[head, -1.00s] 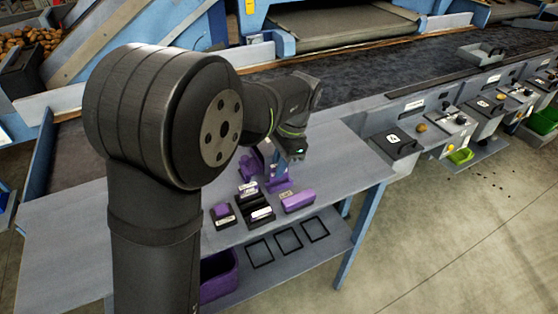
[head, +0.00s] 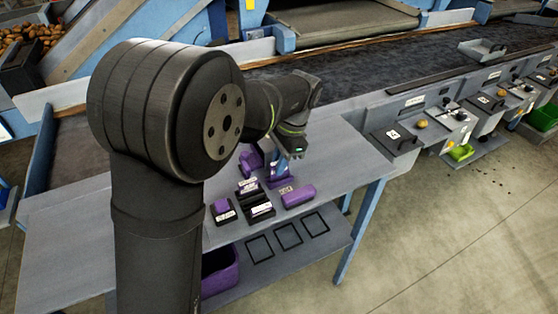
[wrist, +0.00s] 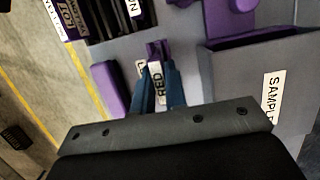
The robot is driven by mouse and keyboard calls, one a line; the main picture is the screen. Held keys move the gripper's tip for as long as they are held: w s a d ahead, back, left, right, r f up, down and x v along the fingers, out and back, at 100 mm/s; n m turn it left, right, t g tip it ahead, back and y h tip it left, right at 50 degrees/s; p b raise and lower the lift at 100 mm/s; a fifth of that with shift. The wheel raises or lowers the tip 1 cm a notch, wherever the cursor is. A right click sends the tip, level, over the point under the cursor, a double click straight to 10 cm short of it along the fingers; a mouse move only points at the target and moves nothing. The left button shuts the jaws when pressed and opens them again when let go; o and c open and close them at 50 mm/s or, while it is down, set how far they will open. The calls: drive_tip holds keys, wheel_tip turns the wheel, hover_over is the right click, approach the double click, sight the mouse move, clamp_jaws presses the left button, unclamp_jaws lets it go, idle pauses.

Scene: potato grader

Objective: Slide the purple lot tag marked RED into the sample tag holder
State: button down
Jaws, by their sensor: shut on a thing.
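My gripper (wrist: 158,92) shows in the wrist view with its two blue fingers shut on a purple lot tag (wrist: 154,50). The tag's white label reads RED, and its lower part is hidden between the fingers. The sample tag holder (wrist: 300,62) is to the right of the tag in the wrist view: a grey box with a purple-edged dark opening and a label reading SAMPLE. The tag is apart from that opening. In the head view my gripper (head: 284,158) is low over the table among purple pieces; the tag is hard to make out there.
A purple block (wrist: 110,88) lies left of my gripper in the wrist view. A black rack (wrist: 118,16) with labelled slots stands beyond it. In the head view the grey table (head: 345,165) is clear to the right. A lower shelf (head: 325,245) has black square outlines.

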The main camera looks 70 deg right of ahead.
drive_tip(key=shift+f, duration=1.05)
drive_tip(key=c, duration=1.1)
unclamp_jaws()
drive_tip(key=shift+o, duration=0.2)
drive_tip(key=shift+r, duration=0.1)
drive_tip(key=shift+r, duration=3.45)
drive_tip(key=shift+f, duration=3.55)
